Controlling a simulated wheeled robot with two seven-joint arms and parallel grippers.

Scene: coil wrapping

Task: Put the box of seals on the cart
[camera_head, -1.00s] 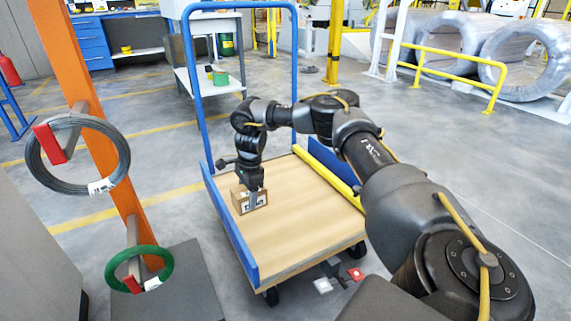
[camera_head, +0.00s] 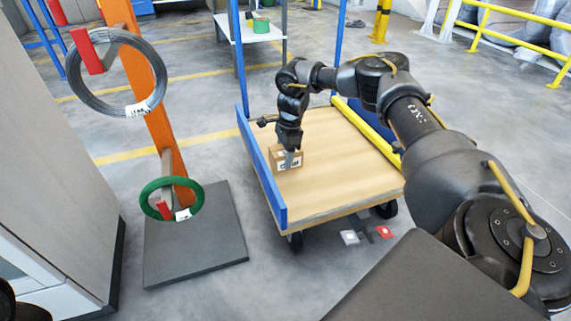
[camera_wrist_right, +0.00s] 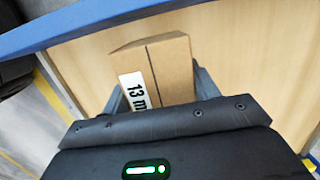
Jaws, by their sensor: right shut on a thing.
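The box of seals (camera_head: 284,162) is a small brown cardboard box with a white label. It is at the cart's bed, near the blue left side rail. In the right wrist view the box (camera_wrist_right: 165,70) sits between the two fingers, its label reading "13 m". My right gripper (camera_head: 290,150) reaches down from above and is shut on the box. Whether the box's underside touches the bed is hard to tell. My left gripper is not in view.
A dark coil (camera_head: 118,108) and a green coil (camera_head: 150,198) hang on an orange post (camera_head: 140,75) left of the cart, above a dark base plate (camera_head: 200,250). A grey cabinet (camera_head: 50,150) stands at far left. Most of the cart bed is bare.

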